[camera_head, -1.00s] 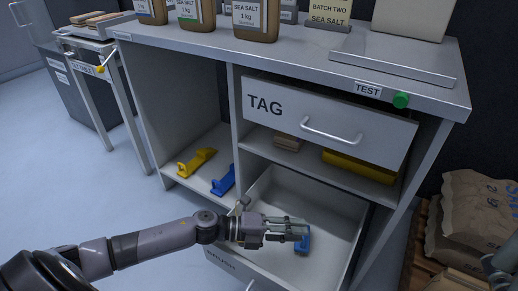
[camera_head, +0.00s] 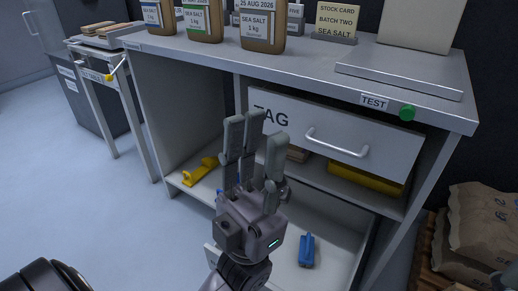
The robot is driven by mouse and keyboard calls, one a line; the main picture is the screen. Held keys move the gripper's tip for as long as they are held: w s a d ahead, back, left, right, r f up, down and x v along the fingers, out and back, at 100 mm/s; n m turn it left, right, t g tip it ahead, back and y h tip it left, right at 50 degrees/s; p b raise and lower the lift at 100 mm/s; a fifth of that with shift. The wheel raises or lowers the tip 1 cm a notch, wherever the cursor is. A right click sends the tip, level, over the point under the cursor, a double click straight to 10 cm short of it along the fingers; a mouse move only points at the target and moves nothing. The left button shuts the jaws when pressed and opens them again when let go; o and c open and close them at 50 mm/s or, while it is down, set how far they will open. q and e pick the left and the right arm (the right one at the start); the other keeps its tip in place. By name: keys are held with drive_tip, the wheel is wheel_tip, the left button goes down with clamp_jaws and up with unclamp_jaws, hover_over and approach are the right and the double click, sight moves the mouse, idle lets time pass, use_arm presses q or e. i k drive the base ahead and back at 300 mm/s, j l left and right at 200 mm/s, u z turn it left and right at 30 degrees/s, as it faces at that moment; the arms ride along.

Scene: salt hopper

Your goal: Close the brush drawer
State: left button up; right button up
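The brush drawer (camera_head: 338,252) is the bottom drawer of the grey cabinet and is pulled open. A blue-handled brush (camera_head: 307,250) lies on its floor. The drawer front is mostly hidden behind my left arm and by the lower picture edge. My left gripper (camera_head: 255,128) is in front of the cabinet with its fingers pointing up, spread apart and empty. It covers the drawer's left part in the picture; I cannot see it touching the drawer.
The drawer marked TAG (camera_head: 335,135) sits above, over a shelf with a yellow item (camera_head: 366,178). A yellow tool (camera_head: 200,172) lies in the left compartment. Salt jars (camera_head: 263,25) stand on the top. Sacks (camera_head: 484,228) lie at right. The floor at left is clear.

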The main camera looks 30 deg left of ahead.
sight(341, 230)
drive_tip(key=j+u, duration=0.45)
drive_tip(key=k+j, duration=0.25)
drive_tip(key=j, duration=0.15)
drive_tip(key=k+j, duration=0.3)
drive_tip(key=j, duration=0.1)
